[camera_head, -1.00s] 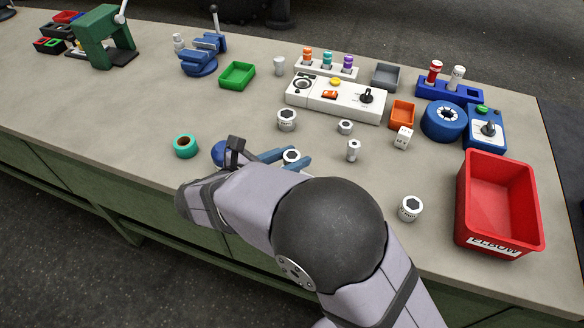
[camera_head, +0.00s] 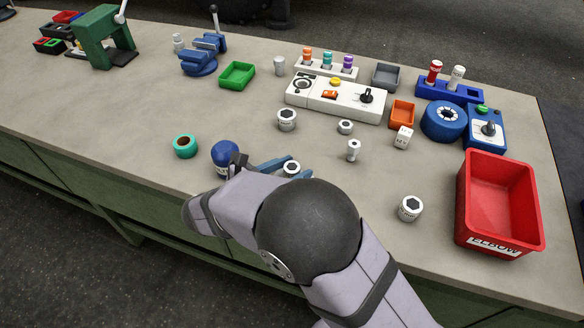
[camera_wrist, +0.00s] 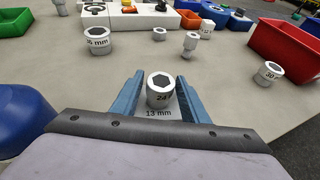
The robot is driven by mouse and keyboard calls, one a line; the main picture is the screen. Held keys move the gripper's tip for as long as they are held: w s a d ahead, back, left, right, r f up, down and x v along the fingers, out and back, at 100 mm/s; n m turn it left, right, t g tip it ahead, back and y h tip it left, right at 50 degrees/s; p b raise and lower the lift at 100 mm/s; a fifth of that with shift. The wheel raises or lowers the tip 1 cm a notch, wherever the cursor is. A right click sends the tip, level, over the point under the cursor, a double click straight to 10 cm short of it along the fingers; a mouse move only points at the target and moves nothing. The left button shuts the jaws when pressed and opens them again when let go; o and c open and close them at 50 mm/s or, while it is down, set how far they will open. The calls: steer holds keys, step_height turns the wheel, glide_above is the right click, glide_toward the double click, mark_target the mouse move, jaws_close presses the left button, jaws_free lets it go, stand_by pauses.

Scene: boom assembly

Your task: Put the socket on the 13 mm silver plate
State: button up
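The white socket with a dark hexagonal opening (camera_wrist: 160,90) stands upright between my fingers. Its label reads 24, partly cut off. A light silver plate marked 13 mm (camera_wrist: 159,113) lies at its foot, mostly covered; the socket appears to stand on it. My gripper (camera_wrist: 160,82) has its two blue fingers on either side of the socket, with narrow gaps showing, so it looks open around it. In the head view the socket (camera_head: 291,169) shows between the fingers near the front edge of the bench, partly hidden by my arm.
A blue round object (camera_head: 225,154) stands close left of my gripper, and a green ring (camera_head: 185,146) is further left. Other white sockets stand behind (camera_head: 287,119) and to the right (camera_head: 410,208). A red bin (camera_head: 462,205) is at the far right.

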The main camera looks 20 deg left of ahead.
steer(key=shift+o, duration=0.3)
steer(key=shift+r, duration=0.2)
steer(key=b+v, duration=0.1)
steer(key=v, duration=1.1)
steer(key=shift+d, duration=0.1)
